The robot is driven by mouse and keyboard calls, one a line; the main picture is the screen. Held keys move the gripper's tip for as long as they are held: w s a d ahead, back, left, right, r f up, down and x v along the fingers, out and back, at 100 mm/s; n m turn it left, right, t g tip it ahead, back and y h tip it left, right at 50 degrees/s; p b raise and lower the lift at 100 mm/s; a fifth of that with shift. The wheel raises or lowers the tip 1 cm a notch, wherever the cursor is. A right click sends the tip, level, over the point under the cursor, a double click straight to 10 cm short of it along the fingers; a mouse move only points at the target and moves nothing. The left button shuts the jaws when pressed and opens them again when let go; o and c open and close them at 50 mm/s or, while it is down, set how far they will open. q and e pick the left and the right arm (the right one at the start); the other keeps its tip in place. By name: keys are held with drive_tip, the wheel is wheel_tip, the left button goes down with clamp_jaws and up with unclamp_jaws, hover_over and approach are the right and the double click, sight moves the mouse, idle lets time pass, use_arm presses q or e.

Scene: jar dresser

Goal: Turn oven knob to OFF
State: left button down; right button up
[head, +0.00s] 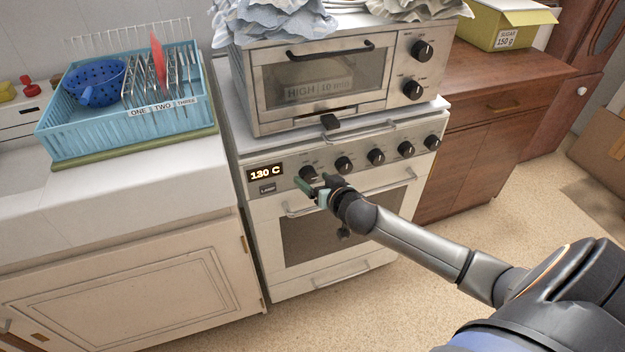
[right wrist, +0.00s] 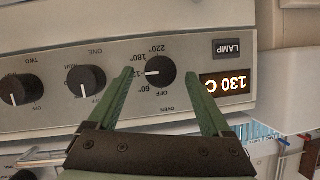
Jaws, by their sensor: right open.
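The oven knob (head: 308,173) is a round black knob at the left end of the stove's front panel. Beside it an orange display (head: 265,173) reads 130 C. The right wrist view, turned upside down, shows the oven knob (right wrist: 161,70) with its white mark pointing picture-left, near the 120° label. My right gripper (head: 312,187) is open in front of the panel, just below the knob in the head view. In the right wrist view its green fingers (right wrist: 157,74) stand on either side of the knob; contact cannot be told. My left gripper is out of view.
Several similar burner knobs (head: 343,165) run right along the panel. The oven door handle (head: 370,191) lies below. A toaster oven (head: 275,95) with cloths on top stands on the stove. A blue dish rack (head: 100,137) stands on the left counter. Open floor lies front right.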

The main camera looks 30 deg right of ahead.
drive_tip(key=shift+w+f, duration=0.25)
drive_tip(key=shift+w, duration=0.35)
clamp_jaws()
idle(0.4)
